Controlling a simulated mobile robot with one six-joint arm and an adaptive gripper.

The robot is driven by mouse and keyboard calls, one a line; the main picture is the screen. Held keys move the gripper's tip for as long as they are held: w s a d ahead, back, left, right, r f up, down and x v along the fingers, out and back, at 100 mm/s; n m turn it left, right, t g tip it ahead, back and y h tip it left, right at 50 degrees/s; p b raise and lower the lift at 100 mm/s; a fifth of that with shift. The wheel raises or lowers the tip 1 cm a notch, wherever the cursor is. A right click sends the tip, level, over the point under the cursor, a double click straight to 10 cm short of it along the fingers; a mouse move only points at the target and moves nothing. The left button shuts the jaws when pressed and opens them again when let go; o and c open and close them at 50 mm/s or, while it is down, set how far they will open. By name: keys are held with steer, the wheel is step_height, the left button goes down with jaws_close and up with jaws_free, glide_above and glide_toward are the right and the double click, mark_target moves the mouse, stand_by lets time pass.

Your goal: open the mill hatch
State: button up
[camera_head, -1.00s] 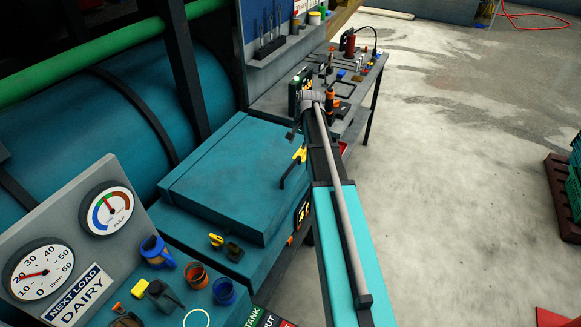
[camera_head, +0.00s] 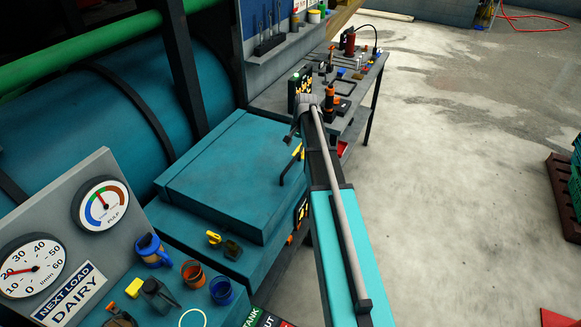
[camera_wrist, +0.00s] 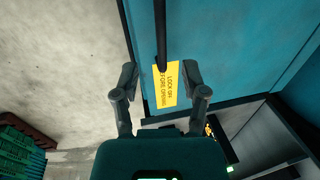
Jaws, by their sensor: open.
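The mill hatch (camera_head: 215,170) is a flat teal lid, lying closed on a teal housing in the head view. A black bar handle (camera_head: 288,172) is on its right side, beside a yellow label. In the wrist view the hatch (camera_wrist: 225,40) fills the upper right. The handle (camera_wrist: 160,35) runs down from the top edge and ends over the yellow label (camera_wrist: 165,90). My gripper (camera_wrist: 160,76) is open and empty, its fingers on either side of the label and handle end. I cannot tell its distance from the handle. In the head view my arm hides most of it.
A gauge panel (camera_head: 60,225) stands at the lower left, with cups and small yellow and black items near it. A workbench (camera_head: 270,97) with tools is beyond the hatch. Green crates (camera_head: 577,170) stand at the right edge.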

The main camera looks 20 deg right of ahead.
mark_target(290, 164)
steer(key=shift+w+a+f+b, duration=0.2)
steer(key=shift+w+f+b, duration=0.05)
steer(key=shift+f+b, duration=1.3)
steer(key=shift+w+a+f+b, duration=0.2)
steer(key=shift+w+f+b, duration=0.05)
steer(key=shift+f+b, duration=1.25)
steer(key=shift+w+a+f+b, duration=0.2)
steer(key=shift+w+f+b, duration=0.05)
steer(key=shift+f+b, duration=1.3)
steer(key=shift+f, duration=0.15)
steer(key=shift+c, duration=0.3)
jaws_close()
